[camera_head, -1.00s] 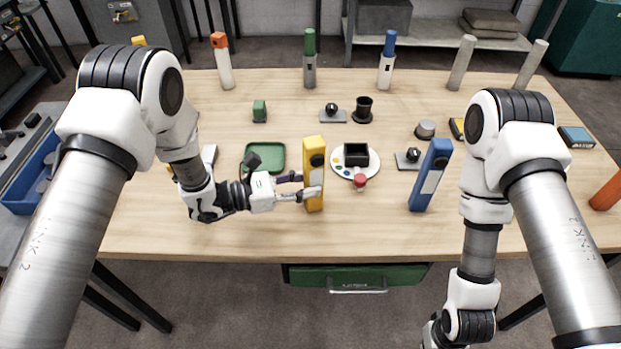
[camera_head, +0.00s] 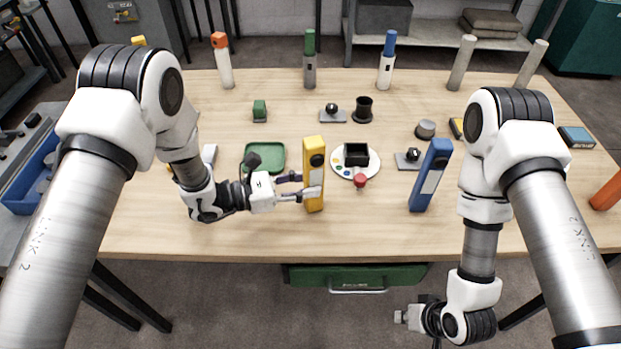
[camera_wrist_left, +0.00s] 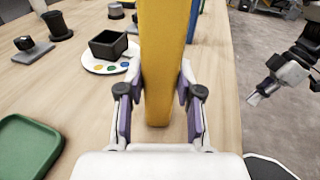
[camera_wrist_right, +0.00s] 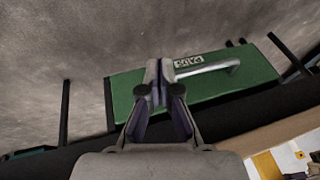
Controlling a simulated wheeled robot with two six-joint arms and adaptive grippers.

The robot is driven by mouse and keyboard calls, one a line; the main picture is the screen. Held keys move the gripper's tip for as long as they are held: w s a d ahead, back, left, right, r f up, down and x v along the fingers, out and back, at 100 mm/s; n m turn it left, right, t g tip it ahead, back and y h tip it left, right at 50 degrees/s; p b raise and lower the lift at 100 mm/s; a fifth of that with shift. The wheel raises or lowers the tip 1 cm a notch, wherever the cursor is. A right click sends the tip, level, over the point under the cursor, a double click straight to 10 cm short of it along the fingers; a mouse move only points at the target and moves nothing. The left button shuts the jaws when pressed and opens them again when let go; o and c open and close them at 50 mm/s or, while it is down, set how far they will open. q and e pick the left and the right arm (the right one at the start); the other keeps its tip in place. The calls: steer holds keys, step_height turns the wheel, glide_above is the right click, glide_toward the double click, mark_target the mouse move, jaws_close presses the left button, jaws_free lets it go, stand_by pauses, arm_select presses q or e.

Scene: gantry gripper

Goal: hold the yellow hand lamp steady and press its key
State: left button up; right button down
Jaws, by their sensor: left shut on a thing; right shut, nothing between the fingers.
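The yellow hand lamp (camera_head: 313,165) stands upright near the front middle of the table. A dark round spot (camera_head: 316,160) shows on its side; I cannot tell if this is the key. My left gripper (camera_head: 311,193) is shut on the lamp's lower half. In the left wrist view the yellow body (camera_wrist_left: 162,60) stands between both fingers. My right gripper (camera_head: 402,317) is shut and empty, in front of the table and below its edge. In the right wrist view its closed fingertips (camera_wrist_right: 158,72) show against a green drawer.
A blue hand lamp (camera_head: 430,175) stands to the right of the yellow one. Just right of the yellow lamp are a white palette (camera_head: 340,172) and a red knob (camera_head: 360,181). A green tray (camera_head: 270,157) lies behind my left gripper. The green drawer (camera_head: 310,274) hangs under the front edge.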

mark_target(317, 161)
steer(key=w+a+r+n+t+y, duration=0.1)
steer(key=w+a+r+n+y, duration=0.25)
steer(key=r, duration=0.55)
steer(key=w+a+r+t+y, duration=0.2)
steer(key=a+r+y, duration=0.2)
steer(key=a+r, duration=0.4)
steer(key=w+a+r+n+t+y, duration=0.1)
steer(key=w+a+r+n+y, duration=0.2)
steer(key=r, duration=0.7)
arm_select(q)
steer(key=shift+s, duration=0.1)
arm_select(e)
steer(key=w+a+y, duration=0.1)
steer(key=w+a, duration=0.2)
steer(key=w, duration=0.6)
steer(key=shift+r+m, duration=0.15)
steer(key=shift+m, duration=0.3)
steer(key=shift+w, duration=0.1)
steer(key=shift+w+a, duration=0.15)
steer(key=shift+w, duration=0.15)
steer(key=shift+s, duration=0.45)
